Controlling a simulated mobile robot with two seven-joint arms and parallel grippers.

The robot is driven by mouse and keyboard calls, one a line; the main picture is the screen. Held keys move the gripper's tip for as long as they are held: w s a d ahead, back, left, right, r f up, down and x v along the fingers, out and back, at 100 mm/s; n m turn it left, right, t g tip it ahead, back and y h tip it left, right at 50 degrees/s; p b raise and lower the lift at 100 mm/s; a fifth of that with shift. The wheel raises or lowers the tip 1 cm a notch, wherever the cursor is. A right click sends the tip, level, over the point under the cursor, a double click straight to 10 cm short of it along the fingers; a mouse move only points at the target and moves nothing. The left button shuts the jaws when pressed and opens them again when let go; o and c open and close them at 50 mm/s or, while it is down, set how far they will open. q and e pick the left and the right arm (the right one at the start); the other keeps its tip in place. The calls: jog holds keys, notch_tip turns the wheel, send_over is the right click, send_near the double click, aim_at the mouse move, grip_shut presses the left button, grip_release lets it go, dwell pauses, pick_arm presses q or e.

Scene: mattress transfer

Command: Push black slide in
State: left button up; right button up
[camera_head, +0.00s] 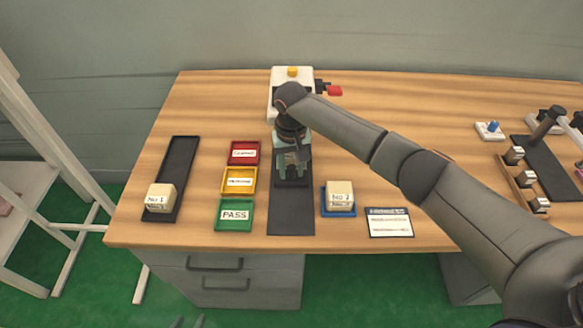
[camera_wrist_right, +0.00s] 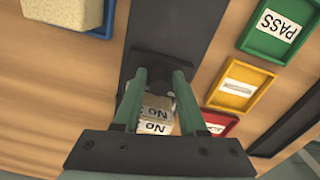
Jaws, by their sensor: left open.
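The black slide (camera_head: 292,183) lies on a long black mat or track (camera_head: 291,218) in front of the white machine (camera_head: 289,76). My right gripper (camera_head: 290,168) points down over the slide. In the right wrist view, its green fingers (camera_wrist_right: 159,82) stand apart on either side of the slide's dark upright part. I cannot tell whether they touch it. A pale block labelled "No" (camera_wrist_right: 154,113) shows between the fingers; in the head view the gripper hides it.
Red (camera_head: 244,162), yellow (camera_head: 225,181) and green "PASS" (camera_head: 221,215) trays stand left of the track. A black tray (camera_head: 184,148) with a pale block is farther left. A blue tray (camera_head: 325,205) with a pale block and a card (camera_head: 389,230) are on the right.

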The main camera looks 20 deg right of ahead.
jog(key=shift+o, duration=1.1)
jog(key=shift+r, duration=0.1)
notch_tip(320, 180, up, 12)
jog(key=shift+r, duration=0.15)
jog(key=shift+c, duration=0.2)
